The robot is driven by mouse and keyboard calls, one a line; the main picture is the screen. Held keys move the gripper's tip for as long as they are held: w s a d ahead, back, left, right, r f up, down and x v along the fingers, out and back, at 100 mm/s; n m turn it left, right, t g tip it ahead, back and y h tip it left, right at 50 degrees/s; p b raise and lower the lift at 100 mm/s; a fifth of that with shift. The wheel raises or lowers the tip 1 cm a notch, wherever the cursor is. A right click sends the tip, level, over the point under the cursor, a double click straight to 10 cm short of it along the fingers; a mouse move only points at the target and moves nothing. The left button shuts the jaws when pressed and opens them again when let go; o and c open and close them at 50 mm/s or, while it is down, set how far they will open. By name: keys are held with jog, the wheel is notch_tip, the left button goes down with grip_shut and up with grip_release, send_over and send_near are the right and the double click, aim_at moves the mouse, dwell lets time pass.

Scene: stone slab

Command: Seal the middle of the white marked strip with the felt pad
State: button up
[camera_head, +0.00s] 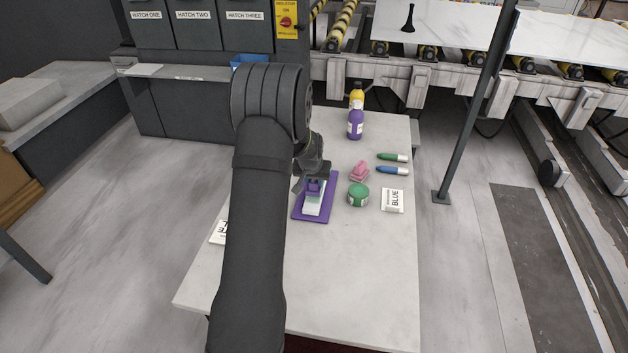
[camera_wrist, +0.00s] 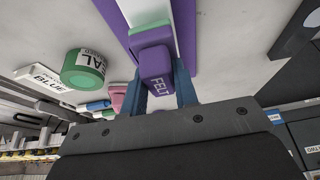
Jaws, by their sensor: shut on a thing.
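A purple board (camera_head: 327,205) lies on the pale table with a white strip (camera_head: 312,209) along it. The strip also shows at the top of the wrist view (camera_wrist: 145,8). My gripper (camera_wrist: 162,90) is shut on the felt pad (camera_wrist: 153,72), a purple block marked FELT with a pale green underside. In the head view the felt pad (camera_head: 314,187) is over the strip, and the near part of the strip shows below it. The pad hides the strip beneath it. I cannot tell whether it touches the strip.
A purple bottle (camera_head: 355,124) stands at the back. The front of the table is mostly clear.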

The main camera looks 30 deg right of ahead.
jog(key=shift+f, duration=0.95)
jog(key=shift+w, duration=0.1)
jog(key=shift+w+d, duration=0.2)
jog(key=shift+d, duration=0.1)
jog(key=shift+s+a+f, duration=0.35)
jog(key=shift+s+a, duration=0.05)
jog(key=shift+r, duration=0.1)
jog(key=shift+w+d+r, duration=0.1)
jog(key=shift+r, duration=2.95)
